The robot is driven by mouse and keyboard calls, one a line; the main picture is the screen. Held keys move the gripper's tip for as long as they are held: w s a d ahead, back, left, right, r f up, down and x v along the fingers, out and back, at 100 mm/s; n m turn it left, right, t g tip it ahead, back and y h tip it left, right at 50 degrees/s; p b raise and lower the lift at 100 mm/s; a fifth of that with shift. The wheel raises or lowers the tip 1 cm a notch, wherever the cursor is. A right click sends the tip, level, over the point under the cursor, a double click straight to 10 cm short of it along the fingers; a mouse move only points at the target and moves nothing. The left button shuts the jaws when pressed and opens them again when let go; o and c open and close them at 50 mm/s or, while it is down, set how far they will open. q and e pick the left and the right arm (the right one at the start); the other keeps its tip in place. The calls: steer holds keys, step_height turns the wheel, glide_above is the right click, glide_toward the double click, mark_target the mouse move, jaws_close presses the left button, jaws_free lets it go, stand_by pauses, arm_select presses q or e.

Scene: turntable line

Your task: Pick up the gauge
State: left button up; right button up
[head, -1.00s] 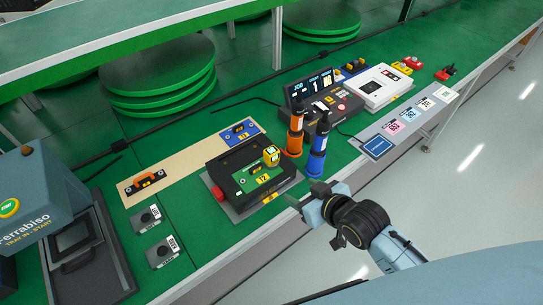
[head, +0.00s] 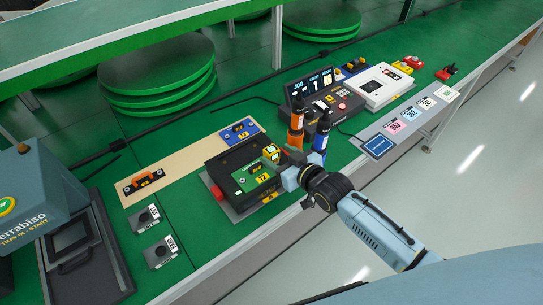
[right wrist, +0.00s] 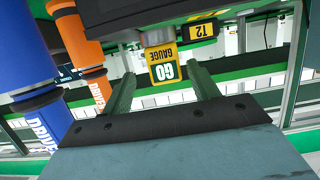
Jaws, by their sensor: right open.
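The gauge (head: 272,151) is a small yellow block standing at the right end of a black fixture (head: 228,168). Contact cannot be told. My left gripper is not in view.
An orange driver (head: 296,125) and a blue driver (head: 321,138) stand upright close behind my right gripper. A job display (head: 310,88) and a white box (head: 383,88) are further back. The dark-handled tool (head: 143,182) lies on a tan strip at left.

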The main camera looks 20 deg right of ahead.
mark_target(268, 150)
steer(key=x, duration=0.5)
steer(key=shift+a+b, duration=0.35)
steer(key=shift+b, duration=0.05)
